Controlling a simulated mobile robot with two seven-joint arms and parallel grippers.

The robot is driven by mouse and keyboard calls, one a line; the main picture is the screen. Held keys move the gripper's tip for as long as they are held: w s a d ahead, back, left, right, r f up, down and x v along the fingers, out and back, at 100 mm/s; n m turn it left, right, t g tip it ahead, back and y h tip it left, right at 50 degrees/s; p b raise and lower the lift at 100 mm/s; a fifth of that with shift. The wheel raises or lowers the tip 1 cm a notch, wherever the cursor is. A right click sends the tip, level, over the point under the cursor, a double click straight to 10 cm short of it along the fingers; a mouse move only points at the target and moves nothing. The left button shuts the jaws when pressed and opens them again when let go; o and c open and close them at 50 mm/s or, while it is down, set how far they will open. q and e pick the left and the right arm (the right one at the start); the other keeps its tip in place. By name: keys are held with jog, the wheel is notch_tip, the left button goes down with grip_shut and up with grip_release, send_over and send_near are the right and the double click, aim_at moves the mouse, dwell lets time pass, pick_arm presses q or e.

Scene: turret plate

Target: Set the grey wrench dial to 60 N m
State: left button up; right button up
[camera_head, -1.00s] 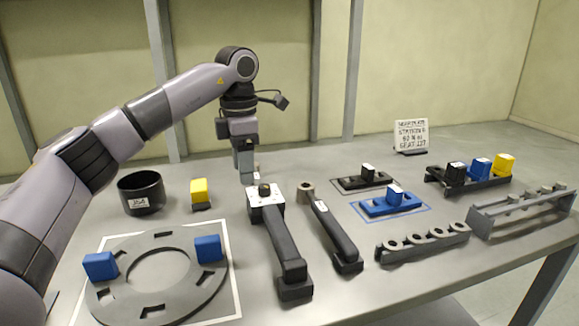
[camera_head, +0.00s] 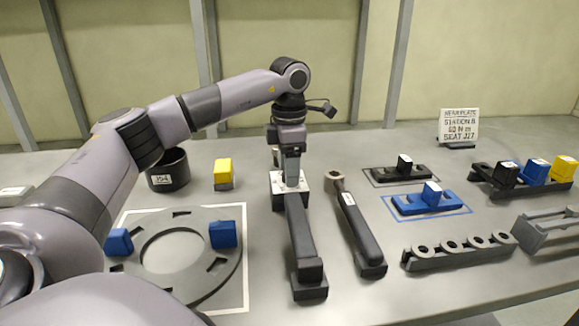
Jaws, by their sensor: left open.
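A long dark-handled tool (camera_head: 303,240) lies in the middle of the table, with a pale square plate (camera_head: 277,185) at its far end. The dark knob seen on that plate a second ago is now hidden behind my left gripper (camera_head: 291,182). The gripper points straight down over the plate and its fingers are open. I cannot tell whether they are around the knob or touch it. A wrench (camera_head: 358,230) with a grey ring head lies just to the right. Any dial marks are too small to read. My right gripper is not in view.
A grey ring plate (camera_head: 190,285) with blue blocks (camera_head: 223,235) lies at left. A black cup (camera_head: 168,170) and yellow block (camera_head: 223,172) stand behind it. Blue (camera_head: 425,203) and black (camera_head: 400,172) holders, a slotted rack (camera_head: 455,254) and a sign (camera_head: 459,125) are at right.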

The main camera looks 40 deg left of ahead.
pick_arm(q)
grip_shut()
jog(key=c, duration=1.1)
grip_release()
jog(key=shift+o, duration=0.2)
jog(key=shift+r+m+p, duration=0.15)
jog(key=shift+m+p, duration=0.85)
jog(key=shift+p, duration=0.05)
jog(key=m+p, duration=0.2)
jog(key=m, duration=0.1)
jog(key=m+p, duration=0.1)
jog(key=m, duration=0.2)
jog(key=shift+m+p, duration=0.8)
jog(key=shift+m, duration=1)
